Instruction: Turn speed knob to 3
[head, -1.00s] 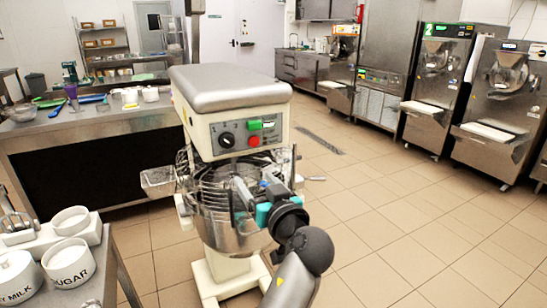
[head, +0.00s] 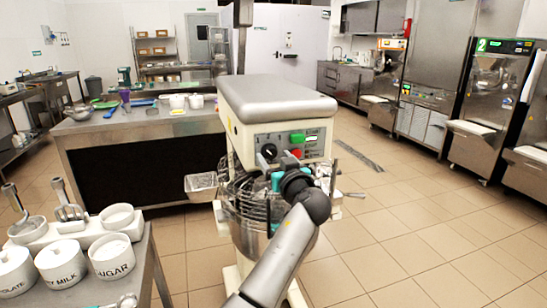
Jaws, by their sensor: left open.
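The speed knob (head: 270,151) is a round black dial with a white mark on the front panel of the cream planetary mixer (head: 240,135). The number it points at is too small to read. My left gripper (head: 284,167), dark with teal parts, is open in front of the mixer, just below and right of the knob. I see no contact with the knob. The gripper and arm cover part of the wire guard and bowl (head: 245,225). My right gripper is not in view.
Green (head: 297,139) and red (head: 297,153) buttons sit right of the knob. A small table with white jars (head: 112,256) stands at the lower left. A steel worktable (head: 140,128) is behind. Open tiled floor lies to the right.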

